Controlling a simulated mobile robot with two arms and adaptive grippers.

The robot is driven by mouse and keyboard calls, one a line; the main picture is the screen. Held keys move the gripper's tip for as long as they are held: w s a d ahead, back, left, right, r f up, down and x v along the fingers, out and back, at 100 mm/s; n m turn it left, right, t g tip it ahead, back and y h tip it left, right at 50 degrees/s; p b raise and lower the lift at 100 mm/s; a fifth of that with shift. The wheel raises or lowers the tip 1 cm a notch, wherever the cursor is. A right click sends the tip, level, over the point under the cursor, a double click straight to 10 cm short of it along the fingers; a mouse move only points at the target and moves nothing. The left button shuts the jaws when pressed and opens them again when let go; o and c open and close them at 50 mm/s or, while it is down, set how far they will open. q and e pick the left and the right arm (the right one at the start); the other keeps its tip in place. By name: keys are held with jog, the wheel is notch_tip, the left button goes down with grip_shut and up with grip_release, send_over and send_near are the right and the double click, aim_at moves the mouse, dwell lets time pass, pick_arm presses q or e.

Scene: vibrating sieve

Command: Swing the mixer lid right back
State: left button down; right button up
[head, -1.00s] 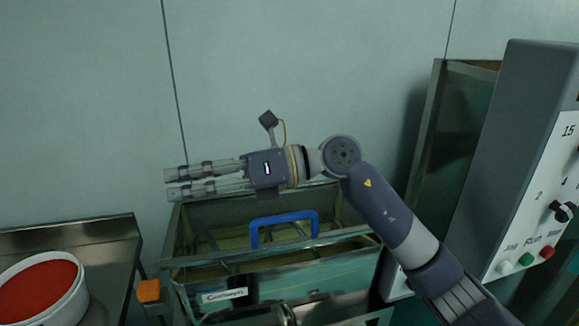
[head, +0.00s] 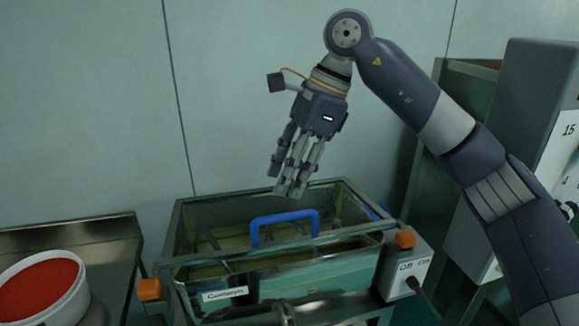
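I take the handle to be on the lid, but the lid's edges and hinge are hard to make out. Dark bars and an olive inside show behind the handle. My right gripper (head: 284,184) hangs above the rear part of the box, pointing down. Its grey fingers look straight and apart, with nothing between them. It appears clear of the handle. My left gripper is out of view.
A white tub of red powder (head: 42,292) stands on a metal bench (head: 105,240) at left. Orange blocks (head: 149,289) sit at both sides of the box. A small switch box (head: 404,272) is at its right. A grey control cabinet (head: 530,110) stands far right. A wall closes the back.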

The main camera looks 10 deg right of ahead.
aim_at(267, 217)
jog(key=x, duration=1.1)
jog(key=shift+r, duration=0.1)
jog(key=c, duration=0.8)
grip_shut()
jog(key=shift+r, duration=0.15)
jog(key=r+p, duration=0.1)
jog(key=w+r+p, duration=0.1)
jog(key=r+p, duration=0.1)
jog(key=r, duration=0.1)
jog(key=shift+w+p, duration=0.3)
jog(key=shift+w, duration=0.1)
jog(key=shift+w+r, duration=0.25)
jog(key=shift+r, duration=0.05)
jog(key=shift+p, duration=0.3)
